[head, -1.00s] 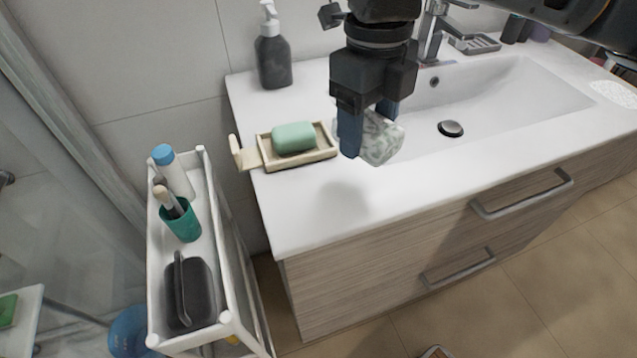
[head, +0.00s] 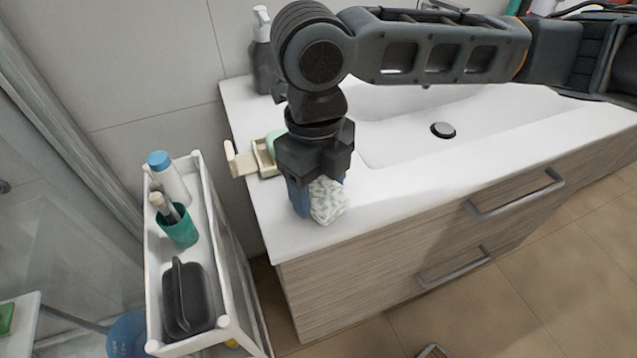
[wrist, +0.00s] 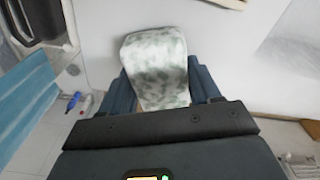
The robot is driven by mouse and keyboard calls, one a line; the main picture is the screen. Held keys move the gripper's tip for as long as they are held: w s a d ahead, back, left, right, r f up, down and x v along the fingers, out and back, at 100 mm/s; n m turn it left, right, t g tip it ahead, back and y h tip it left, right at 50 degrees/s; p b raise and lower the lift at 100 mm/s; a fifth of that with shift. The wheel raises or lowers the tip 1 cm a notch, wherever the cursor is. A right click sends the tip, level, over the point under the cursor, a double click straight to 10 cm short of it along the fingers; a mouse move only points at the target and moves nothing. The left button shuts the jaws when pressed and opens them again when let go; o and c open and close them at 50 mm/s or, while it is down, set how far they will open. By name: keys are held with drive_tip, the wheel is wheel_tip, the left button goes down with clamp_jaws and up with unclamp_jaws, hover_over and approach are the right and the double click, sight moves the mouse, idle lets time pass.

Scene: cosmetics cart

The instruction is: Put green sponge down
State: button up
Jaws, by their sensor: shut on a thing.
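The green sponge (head: 328,201) is a pale block with mottled grey-green markings. My gripper (head: 316,196) is shut on it, with blue fingers on both sides. In the head view it hangs over the front left part of the white washbasin counter (head: 285,235); I cannot tell whether it touches the surface. In the wrist view the sponge (wrist: 155,65) sits between the fingers, with the white counter beyond it.
A beige soap dish (head: 263,160) with a green soap bar, partly hidden by my arm, is just behind my gripper. A dark dispenser (head: 265,65) stands at the back. Left is a white cart (head: 222,270) with a bottle, green cup and dark box. The counter's front edge is close.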

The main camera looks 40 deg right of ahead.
sight(316, 182)
drive_tip(key=shift+f, duration=0.15)
drive_tip(key=o, duration=0.9)
drive_tip(key=shift+o, duration=0.2)
wheel_tip(316, 182, up, 12)
drive_tip(key=shift+w, duration=0.35)
